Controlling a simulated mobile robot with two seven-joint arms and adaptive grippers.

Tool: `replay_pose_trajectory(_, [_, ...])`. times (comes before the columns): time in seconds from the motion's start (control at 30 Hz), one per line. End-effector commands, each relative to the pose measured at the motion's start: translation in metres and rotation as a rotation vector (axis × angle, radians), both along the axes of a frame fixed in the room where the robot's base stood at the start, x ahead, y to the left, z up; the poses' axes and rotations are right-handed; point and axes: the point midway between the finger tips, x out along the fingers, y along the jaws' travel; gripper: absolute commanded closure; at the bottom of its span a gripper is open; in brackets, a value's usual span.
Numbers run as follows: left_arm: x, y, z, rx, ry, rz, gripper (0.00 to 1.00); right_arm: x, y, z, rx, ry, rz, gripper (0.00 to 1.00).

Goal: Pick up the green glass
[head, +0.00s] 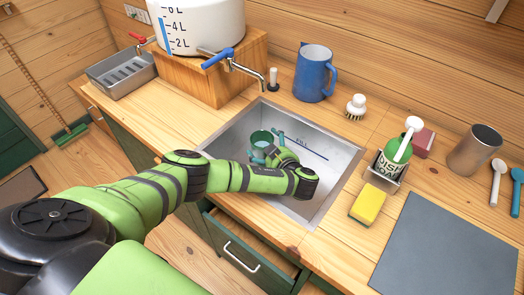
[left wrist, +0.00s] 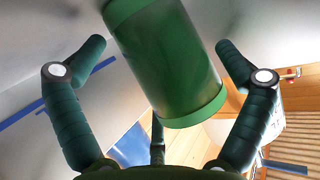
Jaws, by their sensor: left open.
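The green glass (head: 262,137) is inside the metal sink (head: 229,135), toward its back left. In the left wrist view the green glass (left wrist: 168,65) is large and lies between my spread fingers, with visible gaps on both sides. My left gripper (head: 265,146) reaches down into the sink at the glass and is open. The gripper's fingers also show in the left wrist view (left wrist: 160,46). My arm and wrist hide part of the glass and sink in the head view. My right gripper is in no view.
A wooden stand (head: 232,77) with a large white container (head: 200,22) and tap stands behind the sink. A blue jug (head: 313,75), brush (head: 356,107), dish soap bottle (head: 393,155), yellow sponge (head: 368,204) and metal cup (head: 474,150) stand around it. A drawer (head: 245,255) is open below.

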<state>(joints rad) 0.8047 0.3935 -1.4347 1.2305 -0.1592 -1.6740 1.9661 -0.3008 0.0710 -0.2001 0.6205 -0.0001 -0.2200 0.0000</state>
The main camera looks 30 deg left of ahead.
Motion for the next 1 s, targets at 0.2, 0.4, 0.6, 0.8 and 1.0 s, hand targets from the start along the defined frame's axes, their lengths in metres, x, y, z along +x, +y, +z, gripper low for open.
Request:
replay_pose_trajectory(0.2, [0.0, 0.0, 0.0, 0.0, 0.0, 0.0, 0.44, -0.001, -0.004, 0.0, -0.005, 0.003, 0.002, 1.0])
replay_pose_trajectory(0.4, [0.0, 0.0, 0.001, 0.001, -0.002, 0.0, 0.68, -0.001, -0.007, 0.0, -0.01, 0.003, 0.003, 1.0])
replay_pose_trajectory(0.6, [0.0, 0.0, 0.001, 0.0, -0.001, 0.0, 0.68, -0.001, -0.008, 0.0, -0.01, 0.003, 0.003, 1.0])
replay_pose_trajectory(0.8, [0.0, 0.0, 0.007, 0.0, -0.002, 0.001, 0.68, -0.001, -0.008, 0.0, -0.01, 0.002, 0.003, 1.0])
replay_pose_trajectory(1.0, [0.001, 0.0, 0.022, -0.001, -0.003, 0.0, 0.68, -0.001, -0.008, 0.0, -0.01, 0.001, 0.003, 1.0])
